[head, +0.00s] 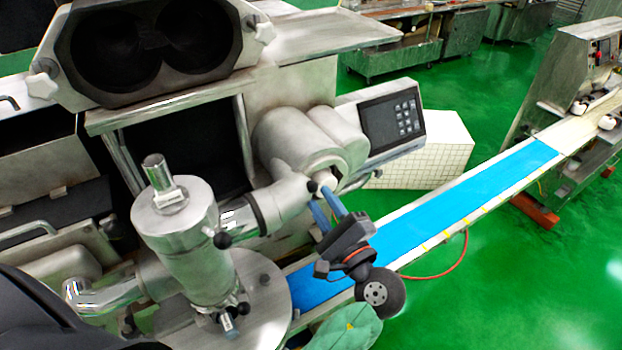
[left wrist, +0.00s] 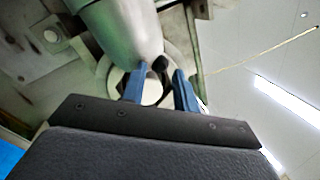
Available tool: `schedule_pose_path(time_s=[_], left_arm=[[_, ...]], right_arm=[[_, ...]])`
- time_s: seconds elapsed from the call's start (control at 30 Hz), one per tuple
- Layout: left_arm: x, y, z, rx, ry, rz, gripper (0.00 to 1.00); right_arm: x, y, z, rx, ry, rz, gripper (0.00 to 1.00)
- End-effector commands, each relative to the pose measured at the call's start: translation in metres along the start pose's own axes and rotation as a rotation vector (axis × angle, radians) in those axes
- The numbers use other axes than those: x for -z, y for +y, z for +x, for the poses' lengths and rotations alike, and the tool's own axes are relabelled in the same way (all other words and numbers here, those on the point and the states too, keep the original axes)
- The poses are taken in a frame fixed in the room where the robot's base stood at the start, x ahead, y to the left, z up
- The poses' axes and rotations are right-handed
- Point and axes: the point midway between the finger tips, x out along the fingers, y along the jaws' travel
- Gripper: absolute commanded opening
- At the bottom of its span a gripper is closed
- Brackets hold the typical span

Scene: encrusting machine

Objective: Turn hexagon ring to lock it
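The pale ring fitting (head: 326,178) sits at the end of the metal pipe (head: 283,203), near the middle of the head view; its hexagon shape is hard to make out. A small black knob (head: 312,187) stands on it. My left gripper (head: 322,200) has two blue fingers reaching up to this fitting from below. In the left wrist view the fingers (left wrist: 160,82) are apart, with the pale round face (left wrist: 152,92) behind them and a black knob (left wrist: 160,63) in the gap, closer to the right finger. Contact cannot be told. My right gripper is not in view.
A vertical metal cylinder (head: 177,240) with a round base stands left of the pipe. A control panel (head: 391,120) is behind the fitting. A blue conveyor belt (head: 460,207) runs to the right.

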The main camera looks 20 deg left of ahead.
Motion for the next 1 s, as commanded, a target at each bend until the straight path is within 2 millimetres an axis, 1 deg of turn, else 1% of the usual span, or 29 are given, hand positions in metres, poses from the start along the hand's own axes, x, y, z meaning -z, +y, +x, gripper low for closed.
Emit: schedule_pose_path(time_s=[0.03,0.2,0.3,0.5,0.77,0.87,0.9,0.93,1.0], left_arm=[[-0.003,-0.004,0.009,0.003,-0.001,0.003,0.30],[-0.002,-0.003,0.032,0.002,0.000,0.003,0.30],[-0.001,-0.002,0.041,0.001,0.001,0.002,0.30],[0.000,0.000,0.050,0.001,0.001,0.002,0.30],[0.001,0.001,0.051,0.000,0.002,0.002,0.30],[0.001,0.001,0.051,0.000,0.002,0.002,0.12],[0.001,0.001,0.051,0.000,0.002,0.002,0.04],[0.001,0.001,0.051,0.000,0.002,0.002,0.00],[0.001,0.001,0.051,0.000,0.002,0.001,0.00]], right_arm=[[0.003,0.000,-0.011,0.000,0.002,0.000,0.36],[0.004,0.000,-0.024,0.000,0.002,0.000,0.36],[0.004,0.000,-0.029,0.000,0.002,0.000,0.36],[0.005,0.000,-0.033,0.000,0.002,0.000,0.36],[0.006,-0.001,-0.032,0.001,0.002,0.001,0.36],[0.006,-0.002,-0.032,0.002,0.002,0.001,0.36],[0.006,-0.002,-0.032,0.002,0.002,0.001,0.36],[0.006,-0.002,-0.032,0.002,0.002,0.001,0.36],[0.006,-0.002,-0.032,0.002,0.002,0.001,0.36]])
